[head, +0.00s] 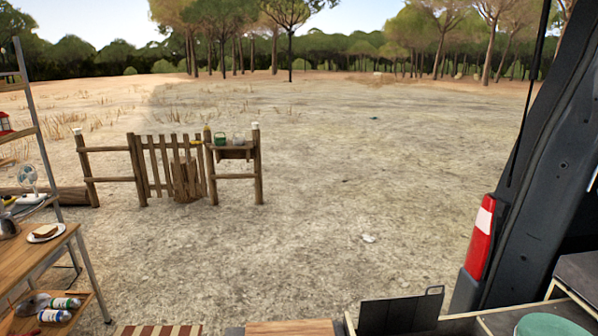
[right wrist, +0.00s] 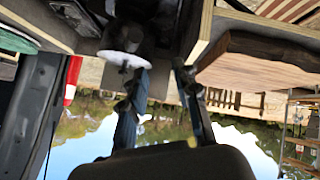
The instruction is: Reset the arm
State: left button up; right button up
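The task names only the arm. Neither of my arms nor grippers shows in the head view. In the right wrist view, which is upside down, my right gripper (right wrist: 158,70) has its two dark fingers spread apart, with nothing visible held between them. A white round thing (right wrist: 122,60) shows beyond the left-hand finger; I cannot tell whether they touch. A wooden board (right wrist: 250,62) lies to the right of the fingers; it also shows at the bottom edge of the head view (head: 290,328).
The van's side with a red tail light (head: 480,238) stands at right. A dark panel (head: 400,314) and a green item (head: 550,325) are at the lower right. A wooden shelf (head: 40,262) with a plate (head: 46,233) stands at left. Open ground lies ahead, with a small fence (head: 165,165).

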jog(key=s+f+m+g+y, duration=0.1)
jog(key=s+f+m+g, duration=0.35)
jog(key=s, duration=1.05)
notch_tip(320, 180, down, 33)
jog(key=a+n+g+b, duration=0.1)
jog(key=n+g+b, duration=0.15)
jog(key=b, duration=0.45)
jog(key=s+d+f+b, duration=0.1)
jog(key=s+f+b, duration=0.1)
jog(key=s+f, duration=0.7)
jog(key=s+d+f+g+b, duration=0.1)
jog(key=s+d+f+b, duration=0.1)
jog(key=s+f, duration=0.6)
notch_tip(320, 180, down, 6)
jog(key=shift+s+f+m+g+b, duration=0.1)
jog(key=shift+s+m+g+b, duration=0.25)
jog(key=shift+b, duration=0.35)
